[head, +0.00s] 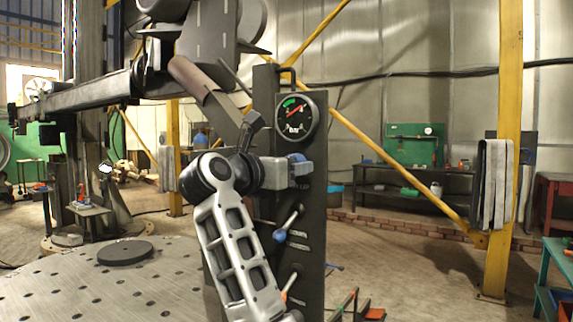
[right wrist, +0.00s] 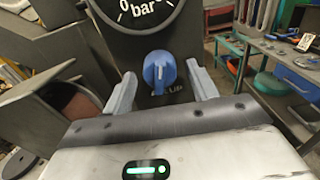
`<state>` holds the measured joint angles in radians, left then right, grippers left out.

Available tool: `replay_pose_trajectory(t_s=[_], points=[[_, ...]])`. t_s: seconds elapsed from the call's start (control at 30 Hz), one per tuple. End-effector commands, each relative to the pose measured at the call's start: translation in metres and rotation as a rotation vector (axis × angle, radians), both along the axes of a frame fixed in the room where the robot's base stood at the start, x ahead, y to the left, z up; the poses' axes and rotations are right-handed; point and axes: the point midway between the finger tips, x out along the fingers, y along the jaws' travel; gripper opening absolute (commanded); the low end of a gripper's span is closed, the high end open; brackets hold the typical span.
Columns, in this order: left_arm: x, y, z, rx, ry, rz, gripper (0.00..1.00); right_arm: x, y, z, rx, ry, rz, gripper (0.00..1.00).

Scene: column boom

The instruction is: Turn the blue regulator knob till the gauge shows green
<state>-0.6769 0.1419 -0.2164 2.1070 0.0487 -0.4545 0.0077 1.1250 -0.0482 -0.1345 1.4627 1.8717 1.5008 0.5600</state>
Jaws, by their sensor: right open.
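The blue regulator knob (right wrist: 159,72) sits on a dark upright panel (head: 312,220), just under a round pressure gauge (head: 296,116). In the head view the gauge has a green band at its upper left, and its red needle points to the upper right, outside the green. My right gripper (head: 298,172) is at the knob and hides most of it in the head view. In the right wrist view the open jaws (right wrist: 162,78) stand either side of the knob, with a gap to each finger. My left gripper is not in view.
Below the knob, the panel carries a lever with a blue ball (head: 280,236) and another with an orange end (head: 286,294). A perforated round table (head: 120,285) stands to the left. A yellow post (head: 508,150) and a workbench (head: 400,190) stand farther right.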

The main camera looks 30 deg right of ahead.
Motion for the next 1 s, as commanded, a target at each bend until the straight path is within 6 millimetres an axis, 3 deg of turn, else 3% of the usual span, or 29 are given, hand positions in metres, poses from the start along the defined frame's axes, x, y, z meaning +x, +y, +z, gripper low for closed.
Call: replay_pose_trajectory(t_s=[0.23,0.4,0.73,1.0], points=[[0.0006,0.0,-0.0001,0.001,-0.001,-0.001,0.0,0.0002,-0.0007,0.0,0.0,0.0,0.0,0.58],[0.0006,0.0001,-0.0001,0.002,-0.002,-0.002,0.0,0.0002,-0.0005,0.0,0.0,0.0,0.0,0.14],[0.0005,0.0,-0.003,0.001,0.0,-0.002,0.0,0.0002,0.0001,-0.0009,0.011,-0.027,0.0,0.14],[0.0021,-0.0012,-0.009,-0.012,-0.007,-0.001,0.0,0.0008,0.0008,-0.0032,0.071,-0.162,0.001,0.14]])
